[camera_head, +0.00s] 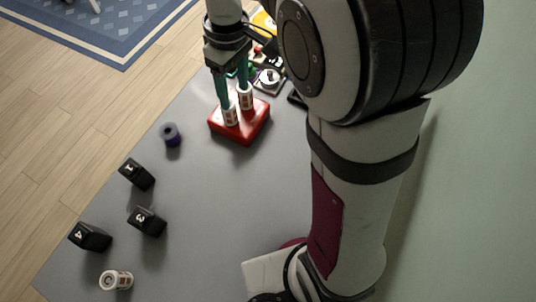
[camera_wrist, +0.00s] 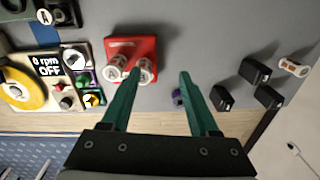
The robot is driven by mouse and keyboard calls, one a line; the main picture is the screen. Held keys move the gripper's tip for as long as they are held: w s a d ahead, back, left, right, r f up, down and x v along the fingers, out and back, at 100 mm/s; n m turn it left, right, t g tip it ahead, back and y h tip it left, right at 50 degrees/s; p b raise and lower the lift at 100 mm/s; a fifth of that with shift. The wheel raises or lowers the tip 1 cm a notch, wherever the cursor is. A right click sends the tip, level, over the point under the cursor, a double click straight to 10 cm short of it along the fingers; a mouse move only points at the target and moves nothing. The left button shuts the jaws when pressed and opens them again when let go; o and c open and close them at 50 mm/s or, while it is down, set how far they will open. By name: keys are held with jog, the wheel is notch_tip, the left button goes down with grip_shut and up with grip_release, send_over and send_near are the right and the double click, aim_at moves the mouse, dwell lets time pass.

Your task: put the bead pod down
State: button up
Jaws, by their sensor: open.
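Two white pods with printed bands stand upright in a red block; one is the front pod (camera_head: 231,116) and the other the rear pod (camera_head: 246,98). They also show in the wrist view as a left pod (camera_wrist: 116,68) and a right pod (camera_wrist: 148,70). I cannot tell which is the bead pod. The red block (camera_head: 255,126) rests on the grey table. My gripper (camera_head: 235,95) is open above the block, its teal fingers close to the pods. In the wrist view my gripper (camera_wrist: 160,73) has its left fingertip overlapping the pods; the right finger is clear. Contact cannot be told.
A similar white pod (camera_head: 116,280) lies on its side at the table's near left, beside several black numbered blocks (camera_head: 147,221). A purple spool-like piece (camera_head: 171,134) stands left of the red block. A panel with a yellow dial (camera_wrist: 22,88) is nearby. The table's middle (camera_head: 220,215) is clear.

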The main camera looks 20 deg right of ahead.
jog(key=s+d+m+y, duration=0.1)
jog(key=s+m, duration=1.2)
jog(key=s, duration=1)
jog(key=shift+s, duration=0.15)
